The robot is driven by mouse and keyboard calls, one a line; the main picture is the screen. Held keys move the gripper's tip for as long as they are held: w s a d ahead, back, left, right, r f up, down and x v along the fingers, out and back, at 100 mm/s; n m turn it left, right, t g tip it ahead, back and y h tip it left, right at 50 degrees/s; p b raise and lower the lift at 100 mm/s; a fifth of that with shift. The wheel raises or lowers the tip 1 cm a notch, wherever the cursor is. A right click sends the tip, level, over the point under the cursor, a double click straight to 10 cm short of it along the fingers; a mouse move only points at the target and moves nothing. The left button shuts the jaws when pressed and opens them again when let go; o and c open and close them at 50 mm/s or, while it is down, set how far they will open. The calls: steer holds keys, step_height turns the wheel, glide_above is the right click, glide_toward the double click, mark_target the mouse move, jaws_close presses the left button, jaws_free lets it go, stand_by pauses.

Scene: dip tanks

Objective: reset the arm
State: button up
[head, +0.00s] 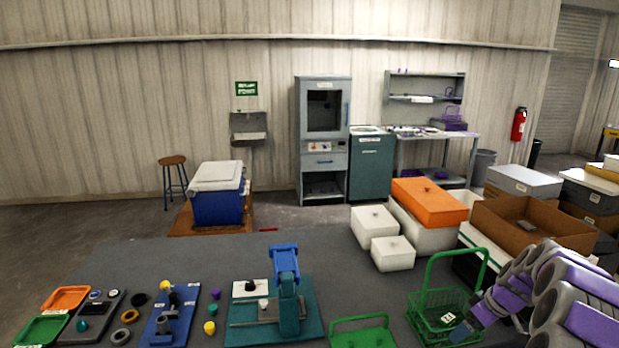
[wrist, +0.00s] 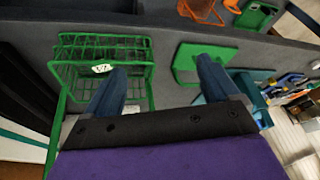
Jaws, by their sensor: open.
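My gripper (wrist: 158,85) is open and empty in the wrist view, its two dark blue fingers apart. One finger overlaps the green wire basket (wrist: 100,48), the other the green handled piece (wrist: 188,62). In the head view my arm, grey and purple, comes in from the lower right, and its end is by the green wire basket (head: 425,312) with its raised handle. Whether my gripper touches the basket I cannot tell. The basket carries a small white label.
A green handled piece (head: 361,331) lies left of the basket. A teal press (head: 289,308), a blue fixture (head: 172,318) and orange (head: 66,297) and green trays (head: 41,330) stand further left. White boxes (head: 374,222) and a cardboard box (head: 530,232) stand behind. The grey table middle is clear.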

steer(key=s+a+r+g, duration=0.1)
steer(key=s+a+r, duration=0.2)
steer(key=s+a, duration=0.35)
steer(key=s+a+r+m+g, duration=0.1)
steer(key=s+a+r, duration=0.2)
steer(key=a, duration=0.7)
steer(key=s+a+r+g, duration=0.1)
steer(key=s+a+r, duration=0.2)
steer(key=s+a, duration=0.35)
steer(key=s+a+m+g+h, duration=0.1)
steer(key=s+a, duration=0.3)
steer(key=s, duration=0.7)
steer(key=s+a+f+m+g+h, duration=0.1)
steer(key=s+a+m, duration=0.2)
steer(key=s, duration=0.8)
steer(key=shift+s+a+f+h, duration=0.2)
steer(key=shift+a+f+h, duration=0.05)
steer(key=shift+a+h, duration=0.15)
steer(key=shift+c, duration=0.5)
